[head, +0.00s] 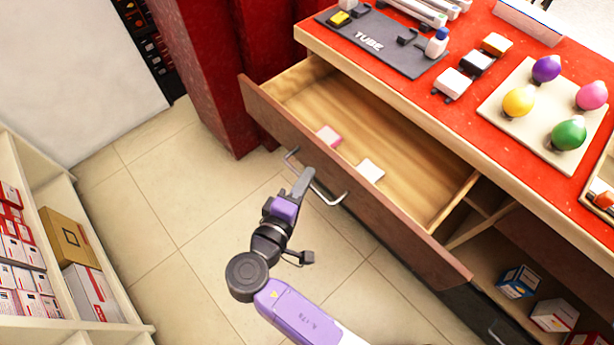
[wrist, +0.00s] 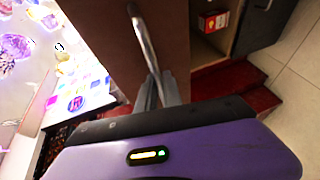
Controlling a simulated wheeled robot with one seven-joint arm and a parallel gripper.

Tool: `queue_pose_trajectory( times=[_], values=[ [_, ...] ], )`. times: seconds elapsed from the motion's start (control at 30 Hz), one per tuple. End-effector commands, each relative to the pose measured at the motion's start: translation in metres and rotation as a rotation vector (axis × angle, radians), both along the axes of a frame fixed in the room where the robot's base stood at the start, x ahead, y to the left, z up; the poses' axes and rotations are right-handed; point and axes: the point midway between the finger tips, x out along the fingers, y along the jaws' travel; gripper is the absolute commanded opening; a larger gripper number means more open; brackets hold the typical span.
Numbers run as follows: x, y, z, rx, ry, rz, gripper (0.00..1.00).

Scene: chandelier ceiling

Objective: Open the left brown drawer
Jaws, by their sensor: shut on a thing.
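The left brown drawer (head: 350,178) is pulled well out of the red-topped counter in the head view, with its pale wooden inside showing. A pink-and-white item (head: 329,136) and a white item (head: 370,171) lie in it. A metal bar handle (head: 322,190) runs along its brown front. My gripper (head: 301,184) is at the handle, with its fingers shut on the bar. In the wrist view the handle (wrist: 144,38) runs down between the fingers of my gripper (wrist: 160,92), in front of the brown drawer front (wrist: 103,30).
The counter top (head: 340,48) holds a dark tray marked TUBE (head: 385,43) and a board with coloured bulbs (head: 520,105). An open compartment with small boxes (head: 518,281) is at lower right. Shelves with boxes (head: 82,265) stand at left. Tiled floor (head: 180,200) lies clear between.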

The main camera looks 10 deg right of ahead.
Motion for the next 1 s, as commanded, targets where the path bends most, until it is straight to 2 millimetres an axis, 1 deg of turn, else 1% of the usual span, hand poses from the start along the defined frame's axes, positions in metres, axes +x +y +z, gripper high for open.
queue_pose_trajectory(
  times=[0.07,0.1,0.17,0.2,0.47,0.57,0.67,0.9,1.0],
  values=[
    [0.0,-0.001,-0.001,0.0,0.003,-0.002,0.0],
    [0.0,-0.001,-0.001,0.0,0.003,-0.002,0.18],
    [0.0,-0.001,-0.001,-0.001,0.002,-0.002,0.3],
    [0.0,-0.001,-0.001,0.0,0.002,-0.001,0.32],
    [0.0,0.0,0.0,0.001,0.001,0.0,0.32],
    [-0.004,0.002,0.001,0.0,0.001,0.001,0.32],
    [-0.013,0.009,0.003,0.0,0.001,0.003,0.32],
    [-0.046,0.028,0.01,0.001,0.002,0.003,0.32],
    [-0.057,0.034,0.012,0.001,0.001,0.001,0.32]
  ],
)
